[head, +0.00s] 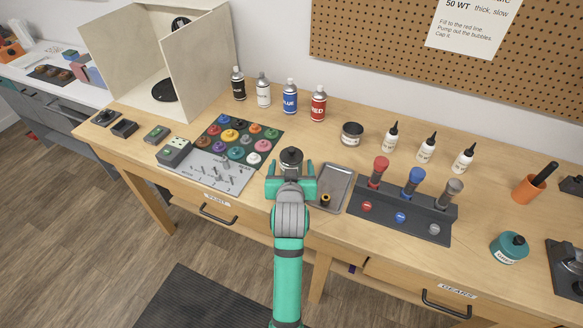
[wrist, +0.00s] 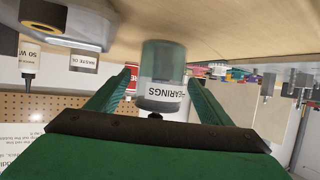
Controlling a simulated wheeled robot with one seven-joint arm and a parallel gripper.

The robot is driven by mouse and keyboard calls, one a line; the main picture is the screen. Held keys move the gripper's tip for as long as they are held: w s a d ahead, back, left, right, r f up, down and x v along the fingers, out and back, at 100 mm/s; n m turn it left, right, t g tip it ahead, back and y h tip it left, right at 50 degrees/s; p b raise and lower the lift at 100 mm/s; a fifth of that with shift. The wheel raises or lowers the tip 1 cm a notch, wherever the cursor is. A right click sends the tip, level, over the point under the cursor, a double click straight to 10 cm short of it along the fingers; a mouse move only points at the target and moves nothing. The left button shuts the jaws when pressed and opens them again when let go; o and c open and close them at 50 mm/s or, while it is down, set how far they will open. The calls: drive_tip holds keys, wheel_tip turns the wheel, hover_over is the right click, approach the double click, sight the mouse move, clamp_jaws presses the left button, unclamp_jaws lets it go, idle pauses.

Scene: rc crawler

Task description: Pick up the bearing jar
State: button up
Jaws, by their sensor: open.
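The bearing jar (head: 291,156), a small clear jar with a dark lid, stands on the bench just beyond my gripper (head: 291,168). In the wrist view, which is upside down, the jar (wrist: 162,62) shows its white "BEARINGS" label. My gripper (wrist: 162,84) is open, with one green finger on each side of the jar's near part. A gap shows beside the jar at both fingers, and I see no contact. My gripper hides the jar's lower part in the head view.
A grey metal tray (head: 337,180) lies close on the right, with a dark rack (head: 405,215) of colored-top tools beyond it. A mat of colored pots (head: 238,138) is on the left.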

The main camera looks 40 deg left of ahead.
drive_tip(key=shift+x, duration=0.9)
drive_tip(key=c, duration=1.3)
drive_tip(key=shift+w+d, duration=0.1)
